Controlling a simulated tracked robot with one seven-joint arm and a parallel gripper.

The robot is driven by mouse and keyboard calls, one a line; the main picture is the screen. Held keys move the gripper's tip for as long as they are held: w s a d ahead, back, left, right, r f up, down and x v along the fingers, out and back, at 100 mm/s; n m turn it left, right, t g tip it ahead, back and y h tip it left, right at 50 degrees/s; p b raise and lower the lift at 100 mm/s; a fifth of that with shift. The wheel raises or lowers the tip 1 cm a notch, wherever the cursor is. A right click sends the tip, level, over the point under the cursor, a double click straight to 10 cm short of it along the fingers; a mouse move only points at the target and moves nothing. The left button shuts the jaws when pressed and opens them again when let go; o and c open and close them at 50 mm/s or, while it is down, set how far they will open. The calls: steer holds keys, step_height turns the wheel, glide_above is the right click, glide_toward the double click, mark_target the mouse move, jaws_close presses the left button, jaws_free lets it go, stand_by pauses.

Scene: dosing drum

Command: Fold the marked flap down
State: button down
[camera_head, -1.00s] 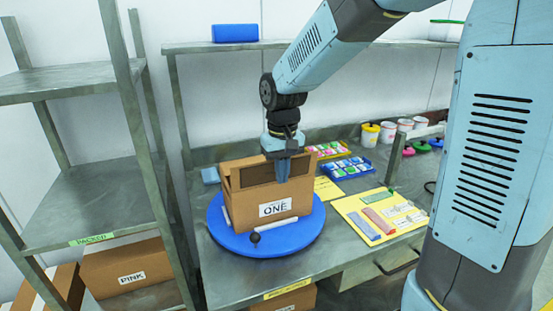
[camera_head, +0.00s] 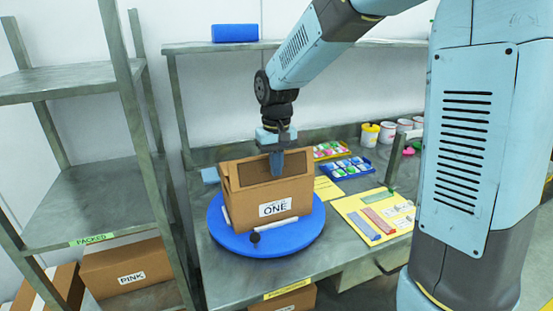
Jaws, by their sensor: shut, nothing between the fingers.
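A cardboard box (camera_head: 250,206) labelled "ONE" stands on a round blue turntable (camera_head: 232,242) on the metal bench. Its top looks at least partly open, with a flap (camera_head: 226,176) raised at the left side and a dark opening behind the front wall. I cannot tell which flap carries a mark. My gripper (camera_head: 277,172) is shut and empty, pointing down over the middle of the box's top. It hides part of the opening, and I cannot tell whether it touches a flap.
A yellow board (camera_head: 352,207) with coloured strips lies right of the turntable. A blue tray (camera_head: 347,169) of small items and several tubs stand farther back. A metal shelf rack (camera_head: 100,205) with a "PACKED" label stands close on the left.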

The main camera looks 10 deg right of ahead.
steer(key=shift+w+a, duration=0.2)
steer(key=shift+w, duration=0.55)
steer(key=shift+w+a, duration=0.25)
steer(key=shift+w, duration=0.55)
steer(key=shift+w+a, duration=0.2)
steer(key=shift+w, duration=0.55)
steer(key=shift+f, duration=0.15)
steer(key=shift+w+a+f, duration=0.2)
steer(key=shift+w+f, duration=0.5)
steer(key=shift+f, duration=0.55)
step_height(320, 180, up, 8)
steer(key=shift+d, duration=0.1)
